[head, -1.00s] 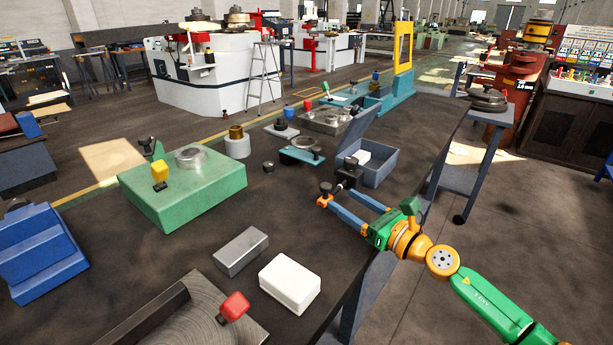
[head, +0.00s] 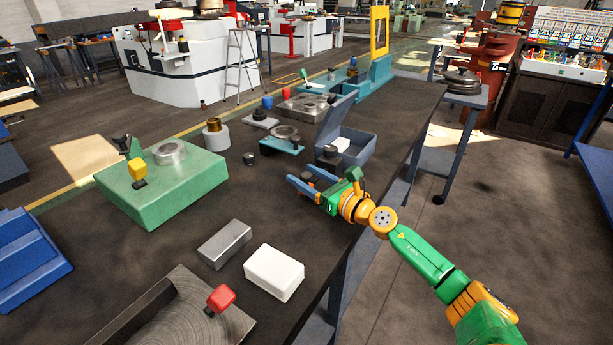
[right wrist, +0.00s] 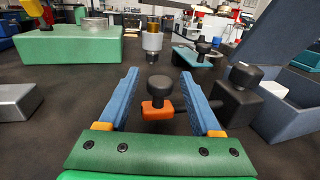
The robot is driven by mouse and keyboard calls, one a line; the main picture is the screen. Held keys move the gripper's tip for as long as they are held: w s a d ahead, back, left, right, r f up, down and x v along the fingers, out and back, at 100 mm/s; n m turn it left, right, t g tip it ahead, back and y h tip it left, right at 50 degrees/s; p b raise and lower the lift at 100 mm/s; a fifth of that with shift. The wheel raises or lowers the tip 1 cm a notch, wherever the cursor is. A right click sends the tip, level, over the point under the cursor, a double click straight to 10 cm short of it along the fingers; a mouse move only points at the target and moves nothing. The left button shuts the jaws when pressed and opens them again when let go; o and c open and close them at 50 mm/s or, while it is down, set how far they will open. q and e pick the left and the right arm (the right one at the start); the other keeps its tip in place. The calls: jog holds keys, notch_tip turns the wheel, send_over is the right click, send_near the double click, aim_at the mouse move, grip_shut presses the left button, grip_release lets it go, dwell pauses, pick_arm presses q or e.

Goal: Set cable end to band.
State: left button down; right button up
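I cannot tell for certain which part is the cable end or the band; no labels are readable. In the right wrist view a small orange block (right wrist: 157,110) with a black knob (right wrist: 160,87) stands on the dark bench top between my right fingers. A black block with a round knob (right wrist: 240,98) stands just right of them; its knob shows in the head view (head: 330,152). My right gripper (right wrist: 160,75) is open, its blue fingers on both sides of the orange block with gaps. My left gripper is not in view.
A blue-grey open box (head: 357,150) stands close beyond my right gripper. A green block (head: 165,188) with a metal ring is at left. A grey metal block (head: 225,243), a white block (head: 273,272) and a red-knobbed plate (head: 220,298) are nearer.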

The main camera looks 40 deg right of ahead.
grip_shut()
dwell(1.2)
